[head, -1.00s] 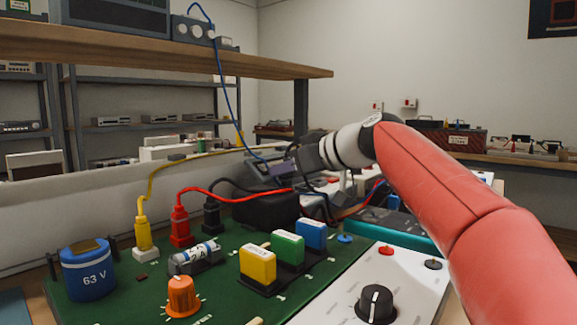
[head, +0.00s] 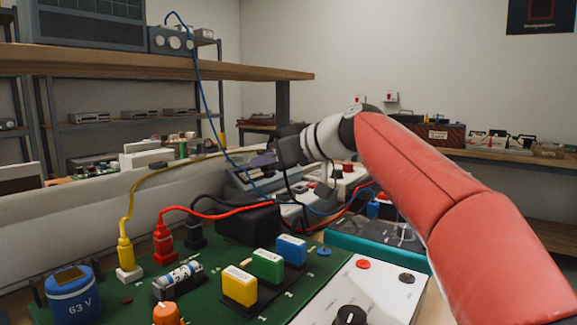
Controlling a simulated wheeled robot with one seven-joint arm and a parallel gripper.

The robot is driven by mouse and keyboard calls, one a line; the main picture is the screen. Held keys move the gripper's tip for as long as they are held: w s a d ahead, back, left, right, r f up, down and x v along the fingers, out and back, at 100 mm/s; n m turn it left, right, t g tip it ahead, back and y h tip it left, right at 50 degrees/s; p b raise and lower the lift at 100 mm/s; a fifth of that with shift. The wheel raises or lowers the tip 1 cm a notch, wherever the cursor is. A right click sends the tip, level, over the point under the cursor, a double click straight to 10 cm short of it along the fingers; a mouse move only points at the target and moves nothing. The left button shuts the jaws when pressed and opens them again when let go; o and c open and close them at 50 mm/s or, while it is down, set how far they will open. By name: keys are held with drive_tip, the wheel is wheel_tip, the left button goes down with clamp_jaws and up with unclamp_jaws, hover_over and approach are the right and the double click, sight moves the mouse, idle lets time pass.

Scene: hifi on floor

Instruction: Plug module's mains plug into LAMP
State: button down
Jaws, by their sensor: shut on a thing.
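My gripper (head: 268,158) is at the end of my red and white arm, above the far side of the bench, beyond the black box. It is seen from behind and small. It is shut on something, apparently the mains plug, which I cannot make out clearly. A dark cable (head: 288,183) hangs down from the gripper. Below and to the right is a pale unit (head: 345,178) with red parts, partly behind my arm. No LAMP label is readable, so I cannot tell which socket is LAMP.
A green circuit board (head: 205,285) fills the front, with a blue capacitor (head: 73,298), coloured blocks and yellow, red and black plugged leads. A wooden shelf (head: 200,64) overhangs at upper left. Loose wires cross below my gripper.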

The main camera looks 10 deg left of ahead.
sight(270, 177)
drive_tip(key=shift+r+p, duration=0.3)
drive_tip(key=shift+r, duration=0.3)
drive_tip(key=shift+f+b, duration=1.95)
drive_tip(key=shift+f, duration=0.6)
drive_tip(key=shift+f+b, duration=1)
drive_tip(key=shift+b, duration=0.45)
idle(1.7)
drive_tip(key=c, duration=1.1)
unclamp_jaws()
drive_tip(key=shift+s+d+r+p, duration=0.45)
drive_tip(key=shift+d+r+p, duration=0.15)
drive_tip(key=shift+d+r, duration=0.65)
drive_tip(key=shift+s+d+r+p, duration=0.45)
drive_tip(key=shift+d+r+p, duration=0.2)
drive_tip(key=shift+d+r, duration=0.55)
drive_tip(key=shift+s+d+r+p, duration=0.55)
drive_tip(key=shift+d+r, duration=0.4)
drive_tip(key=shift+r, duration=0.5)
